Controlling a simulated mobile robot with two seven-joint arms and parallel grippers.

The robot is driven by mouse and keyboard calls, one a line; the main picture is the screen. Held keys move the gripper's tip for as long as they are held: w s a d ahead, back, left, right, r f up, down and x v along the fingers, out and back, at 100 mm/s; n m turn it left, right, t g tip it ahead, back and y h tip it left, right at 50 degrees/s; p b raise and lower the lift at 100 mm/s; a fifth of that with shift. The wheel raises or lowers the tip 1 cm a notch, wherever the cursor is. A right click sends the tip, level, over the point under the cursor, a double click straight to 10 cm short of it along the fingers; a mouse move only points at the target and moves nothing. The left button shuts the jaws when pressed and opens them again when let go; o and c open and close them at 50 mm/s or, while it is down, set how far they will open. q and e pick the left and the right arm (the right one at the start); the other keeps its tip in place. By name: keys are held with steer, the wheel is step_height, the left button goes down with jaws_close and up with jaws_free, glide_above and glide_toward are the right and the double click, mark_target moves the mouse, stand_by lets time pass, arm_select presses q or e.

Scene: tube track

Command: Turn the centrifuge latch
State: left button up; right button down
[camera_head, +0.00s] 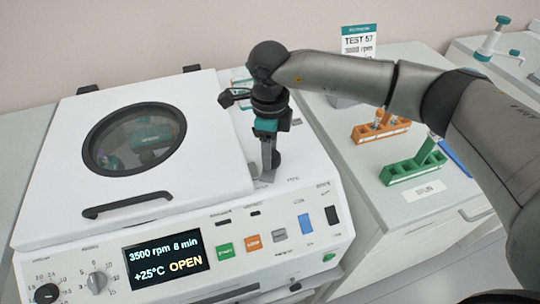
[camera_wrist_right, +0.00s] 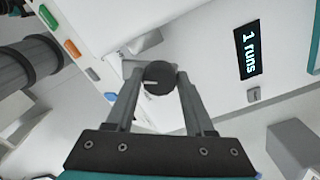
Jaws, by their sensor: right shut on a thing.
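The white centrifuge (camera_head: 85,267) fills the left of the head view. Its lid (camera_head: 213,130), with a round window and a dark handle, lies down flat. Its display (camera_head: 166,258) reads 3500 rpm, 8 min, +25°C and OPEN. The latch, a dark round knob (camera_wrist_right: 158,79) with a light mark, shows in the right wrist view. My right gripper (camera_head: 269,166) points down at the latch, right of the lid. Its fingers are shut on the knob, one on each side; they partly hide it in the head view. My left gripper is not in view.
My right arm crosses over the counter right of the centrifuge. There stand an orange tube rack (camera_head: 381,131), a green rack (camera_head: 413,168) and a sign (camera_head: 359,42). Coloured buttons (camera_head: 253,242) line the front panel. The wrist view shows a display reading "1 runs" (camera_wrist_right: 248,52).

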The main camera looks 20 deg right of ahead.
steer(key=n+b, duration=0.2)
steer(key=n, duration=0.1)
steer(key=shift+f+n, duration=0.1)
steer(key=shift+n, duration=0.2)
steer(key=shift+n+b, duration=0.7)
steer(key=shift+n, duration=0.5)
steer(key=shift+s, duration=0.1)
steer(key=shift+c, duration=1.3)
jaws_free()
steer(key=shift+r, duration=0.2)
step_height(320, 180, up, 15)
steer(key=p, duration=0.1)
